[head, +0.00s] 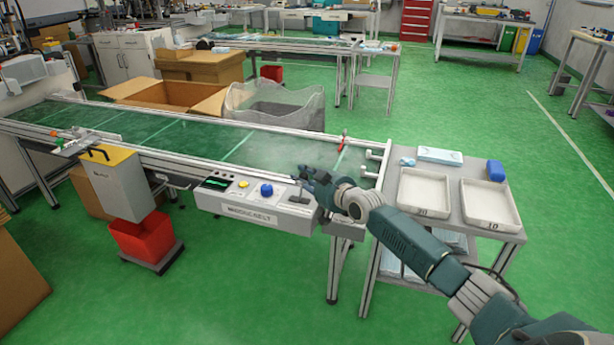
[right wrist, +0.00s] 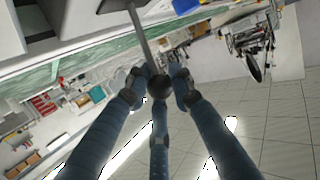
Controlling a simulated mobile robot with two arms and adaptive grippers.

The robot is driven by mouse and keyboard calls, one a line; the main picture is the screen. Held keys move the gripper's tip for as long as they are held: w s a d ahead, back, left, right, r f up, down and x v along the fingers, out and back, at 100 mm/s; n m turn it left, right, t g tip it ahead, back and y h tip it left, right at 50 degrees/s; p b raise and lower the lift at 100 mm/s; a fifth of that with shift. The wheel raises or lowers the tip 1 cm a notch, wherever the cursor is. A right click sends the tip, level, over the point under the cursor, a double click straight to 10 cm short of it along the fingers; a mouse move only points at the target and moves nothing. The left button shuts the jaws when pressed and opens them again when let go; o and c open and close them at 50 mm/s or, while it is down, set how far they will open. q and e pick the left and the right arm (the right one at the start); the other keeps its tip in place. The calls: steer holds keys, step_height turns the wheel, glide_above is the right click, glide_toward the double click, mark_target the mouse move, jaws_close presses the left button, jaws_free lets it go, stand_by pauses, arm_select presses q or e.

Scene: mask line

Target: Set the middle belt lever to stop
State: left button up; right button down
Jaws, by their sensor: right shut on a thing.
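The control box (head: 262,211) of the middle belt stands at the near edge of the conveyor, with a lettered label on its front. My right gripper (head: 308,181) is at the box's right end, over the lever's place. In the right wrist view, my right gripper (right wrist: 157,92) has its three fingers closed around the dark round knob (right wrist: 158,85) at the end of the grey lever rod (right wrist: 140,37). The rod runs up to a dark plate on the pale box. In the head view the gripper mostly hides the lever, so its setting cannot be told. My left gripper is out of view.
The box top also has a dark screen (head: 215,183), a yellow button (head: 244,184) and a blue knob (head: 266,190). The belt (head: 262,152) lies behind. A side table with two white trays (head: 424,207) (head: 490,220) stands close to my right arm.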

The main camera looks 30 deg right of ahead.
steer(key=shift+w+a+r, duration=0.25)
steer(key=shift+w+a, duration=0.25)
steer(key=shift+w, duration=0.05)
steer(key=shift+a, duration=0.1)
steer(key=c, duration=1.5)
jaws_free()
steer(key=shift+a, duration=0.1)
steer(key=shift+f, duration=0.1)
steer(key=shift+s, duration=0.5)
steer(key=v, duration=1.1)
